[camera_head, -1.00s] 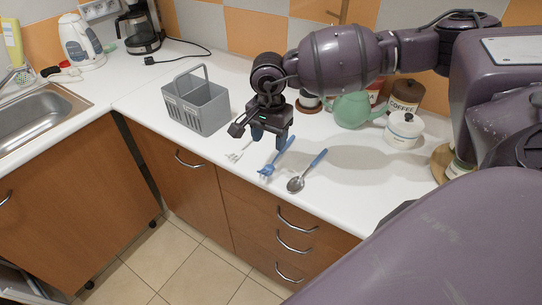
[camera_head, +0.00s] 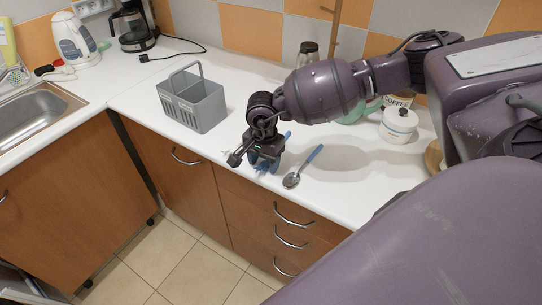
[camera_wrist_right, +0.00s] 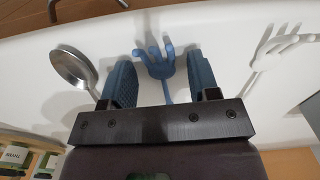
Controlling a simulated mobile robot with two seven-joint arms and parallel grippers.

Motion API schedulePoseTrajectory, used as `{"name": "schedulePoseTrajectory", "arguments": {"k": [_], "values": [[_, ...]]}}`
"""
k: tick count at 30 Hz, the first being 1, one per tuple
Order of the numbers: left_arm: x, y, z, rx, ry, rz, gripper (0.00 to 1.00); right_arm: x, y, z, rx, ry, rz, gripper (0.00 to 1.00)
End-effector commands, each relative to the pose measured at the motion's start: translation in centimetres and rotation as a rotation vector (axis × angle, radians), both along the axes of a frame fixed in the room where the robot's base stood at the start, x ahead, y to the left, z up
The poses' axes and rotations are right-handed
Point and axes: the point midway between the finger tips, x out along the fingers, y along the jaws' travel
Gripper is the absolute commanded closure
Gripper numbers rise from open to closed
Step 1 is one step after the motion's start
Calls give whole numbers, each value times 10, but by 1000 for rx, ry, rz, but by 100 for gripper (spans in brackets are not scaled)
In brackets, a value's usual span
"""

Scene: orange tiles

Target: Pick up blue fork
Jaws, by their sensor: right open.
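The blue fork (camera_wrist_right: 158,62) lies on the white counter, its tines showing between the open fingers of my right gripper (camera_wrist_right: 160,80) in the right wrist view. In the head view my right gripper (camera_head: 264,163) is low over the counter and hides most of the fork; a bit of its blue handle (camera_head: 287,136) shows behind the gripper. Whether the fingers touch the fork, I cannot tell. My left gripper is not in view.
A blue-handled spoon (camera_head: 292,180) lies just right of the gripper. A white fork (camera_wrist_right: 275,45) lies on the other side. A grey caddy (camera_head: 194,103) stands further left. A white lidded pot (camera_head: 398,124) stands behind right. The counter's front edge is close.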

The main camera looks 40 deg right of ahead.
Motion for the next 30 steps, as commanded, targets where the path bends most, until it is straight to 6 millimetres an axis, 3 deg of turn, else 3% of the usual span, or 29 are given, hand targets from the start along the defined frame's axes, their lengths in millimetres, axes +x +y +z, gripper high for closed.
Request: {"name": "schedulePoseTrajectory", "arguments": {"k": [3, 13, 23, 30], "values": [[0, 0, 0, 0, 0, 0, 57, 0, 0, 0, 0, -1, 0, 48], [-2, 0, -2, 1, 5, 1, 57, 0, 0, 1, 0, -1, 0, 98], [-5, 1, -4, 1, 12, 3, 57, 1, 0, 7, 1, -3, 0, 98], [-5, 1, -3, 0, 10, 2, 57, 1, 0, 45, 0, -5, -1, 98]]}}
